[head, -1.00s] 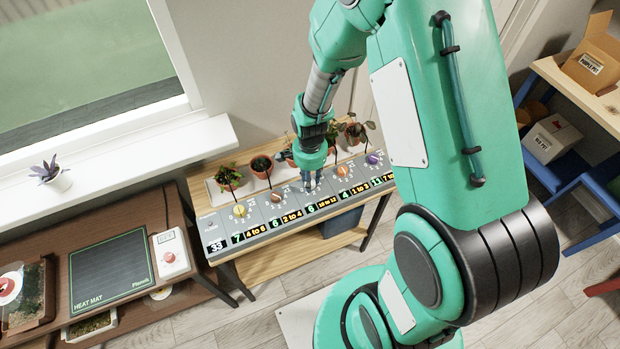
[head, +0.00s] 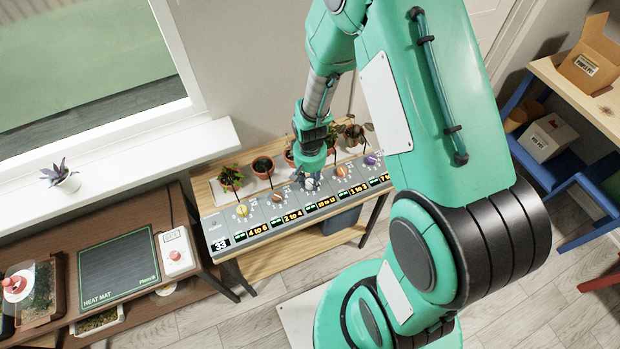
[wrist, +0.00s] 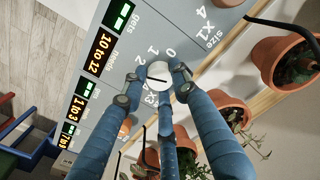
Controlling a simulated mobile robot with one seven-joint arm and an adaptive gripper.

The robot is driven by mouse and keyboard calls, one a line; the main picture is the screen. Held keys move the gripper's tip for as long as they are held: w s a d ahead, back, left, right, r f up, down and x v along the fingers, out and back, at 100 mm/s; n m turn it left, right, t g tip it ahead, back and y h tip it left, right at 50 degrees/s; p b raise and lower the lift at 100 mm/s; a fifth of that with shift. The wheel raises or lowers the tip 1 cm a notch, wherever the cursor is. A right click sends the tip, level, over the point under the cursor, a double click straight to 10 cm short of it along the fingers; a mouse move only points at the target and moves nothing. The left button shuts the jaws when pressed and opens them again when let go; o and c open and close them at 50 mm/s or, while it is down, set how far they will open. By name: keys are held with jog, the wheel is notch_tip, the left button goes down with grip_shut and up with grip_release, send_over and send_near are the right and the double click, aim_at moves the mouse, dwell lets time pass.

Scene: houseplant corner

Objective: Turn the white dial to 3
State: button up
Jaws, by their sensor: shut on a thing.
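The white dial (wrist: 158,74) is on a grey control panel (wrist: 120,83), with a dark pointer line across its face. The numbers 0, 1 and 2 show around its upper side in the wrist view; a finger covers part of the scale below. My gripper (wrist: 158,80) is shut on the dial, its blue fingers around the rim. In the head view my gripper (head: 310,178) is down at the middle dial of the row, hiding most of it. The readout beside this dial reads "10 to 12".
Yellow (head: 242,210), brown (head: 277,197), orange (head: 342,171) and purple (head: 370,160) dials flank it. Several potted plants, such as this one (head: 230,178), stand close behind the panel. A heat mat (head: 115,267) lies on the brown table at left.

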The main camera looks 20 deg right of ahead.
aim_at(310, 182)
jog(key=n+p, duration=0.1)
jog(key=n, duration=0.2)
jog(key=shift+n, duration=0.3)
dwell(0.4)
jog(key=o, duration=1.2)
jog(key=shift+c, duration=0.2)
jog(key=shift+r, duration=0.2)
notch_tip(310, 182, up, 12)
jog(key=shift+f, duration=0.2)
